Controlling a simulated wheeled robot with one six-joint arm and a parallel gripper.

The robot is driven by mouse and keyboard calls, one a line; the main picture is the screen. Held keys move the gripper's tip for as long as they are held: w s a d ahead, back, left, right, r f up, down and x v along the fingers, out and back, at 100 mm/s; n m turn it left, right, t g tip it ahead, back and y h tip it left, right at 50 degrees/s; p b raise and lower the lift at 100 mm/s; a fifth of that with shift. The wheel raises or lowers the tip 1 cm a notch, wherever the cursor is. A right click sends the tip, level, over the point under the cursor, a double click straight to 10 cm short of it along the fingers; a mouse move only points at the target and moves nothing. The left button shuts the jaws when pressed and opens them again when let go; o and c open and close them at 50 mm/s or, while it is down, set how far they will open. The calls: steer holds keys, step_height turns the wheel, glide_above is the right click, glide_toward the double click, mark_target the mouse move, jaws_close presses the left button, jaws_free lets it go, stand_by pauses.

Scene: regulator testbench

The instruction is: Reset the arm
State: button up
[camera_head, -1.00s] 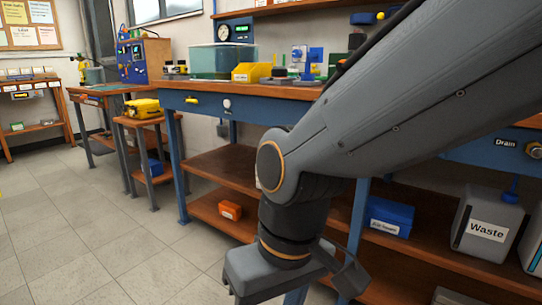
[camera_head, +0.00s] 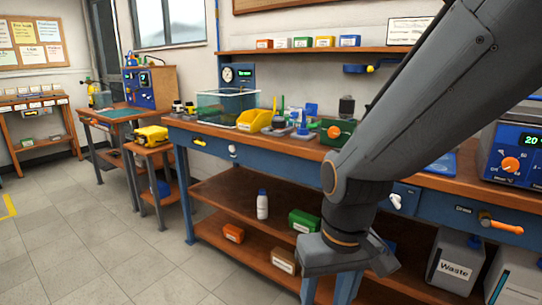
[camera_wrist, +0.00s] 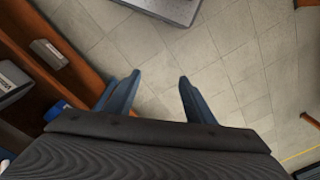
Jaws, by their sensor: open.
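My arm (camera_head: 400,120) comes down from the upper right of the head view, in front of the workbench. Its wrist end (camera_head: 340,252) hangs before the bench's lower shelves. My gripper (camera_wrist: 159,76) is open in the wrist view, with two blue-grey fingers apart and only floor tiles between them. It holds nothing.
The workbench (camera_head: 215,150) carries a glass tank (camera_head: 222,104), a yellow bin (camera_head: 254,120) and a green box (camera_head: 337,132). Below are a white bottle (camera_head: 262,205) and a Waste container (camera_head: 455,262). Open floor (camera_head: 90,240) lies at left.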

steer(key=s+d+r+m+p, duration=0.2)
steer(key=d+r+p, duration=0.7)
steer(key=r+p, duration=0.2)
steer(key=shift+s+d+h+p, duration=0.2)
steer(key=shift+h+p, duration=0.2)
steer(key=shift+p, duration=0.75)
